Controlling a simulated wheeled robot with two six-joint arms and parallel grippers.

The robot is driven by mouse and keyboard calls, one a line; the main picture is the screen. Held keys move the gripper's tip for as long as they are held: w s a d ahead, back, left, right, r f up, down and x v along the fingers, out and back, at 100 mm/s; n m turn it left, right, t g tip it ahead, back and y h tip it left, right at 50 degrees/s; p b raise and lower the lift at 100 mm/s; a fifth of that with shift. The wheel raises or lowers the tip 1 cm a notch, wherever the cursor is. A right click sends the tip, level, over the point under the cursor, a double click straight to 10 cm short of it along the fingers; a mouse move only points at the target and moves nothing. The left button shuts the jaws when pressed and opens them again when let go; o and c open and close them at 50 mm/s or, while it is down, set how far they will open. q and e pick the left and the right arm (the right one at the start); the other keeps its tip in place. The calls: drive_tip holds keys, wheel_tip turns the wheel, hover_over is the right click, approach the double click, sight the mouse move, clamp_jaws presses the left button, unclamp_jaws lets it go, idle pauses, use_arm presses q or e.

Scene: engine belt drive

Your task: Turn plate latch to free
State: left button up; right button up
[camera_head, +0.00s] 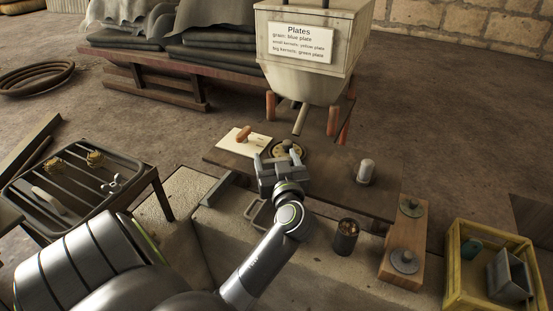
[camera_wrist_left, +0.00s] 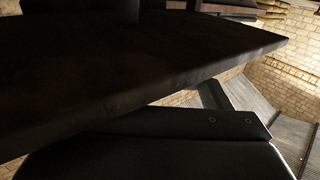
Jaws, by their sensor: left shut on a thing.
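My left gripper (camera_head: 280,158) reaches over the wooden bench and is shut on what seems to be the plate latch, a small grey piece (camera_head: 287,144) at the round plate (camera_head: 298,151). The gripper hides part of the plate, and the exact contact and the latch's angle are too small to tell. In the left wrist view a dark board edge (camera_wrist_left: 150,85) crosses the picture, with a black part of my gripper below it; no latch shows there. My right gripper is not in view.
A hopper (camera_head: 310,80) with a plates sign stands behind. A pale board with a red-brown handle (camera_head: 243,134) lies left, a pale cylinder (camera_head: 365,171) right. A dark cup (camera_head: 345,237), a block with round weights (camera_head: 404,260) and a yellow crate (camera_head: 455,285) stand nearer. A rack (camera_head: 75,190) is left.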

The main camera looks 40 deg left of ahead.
use_arm(q)
drive_tip(key=shift+c, duration=1.2)
drive_tip(key=shift+m+t+h, duration=0.4)
drive_tip(key=shift+t, duration=0.1)
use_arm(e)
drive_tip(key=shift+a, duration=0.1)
use_arm(q)
drive_tip(key=shift+r+m+t+h, duration=0.1)
drive_tip(key=shift+m+t+h, duration=0.8)
drive_tip(key=shift+t+h, duration=0.1)
drive_tip(key=m+t+h+p, duration=0.1)
drive_tip(key=m+t+h, duration=0.1)
drive_tip(key=m+h, duration=0.1)
drive_tip(key=shift+h, duration=0.3)
drive_tip(key=shift+m+t+h, duration=0.9)
drive_tip(key=shift+h, duration=0.5)
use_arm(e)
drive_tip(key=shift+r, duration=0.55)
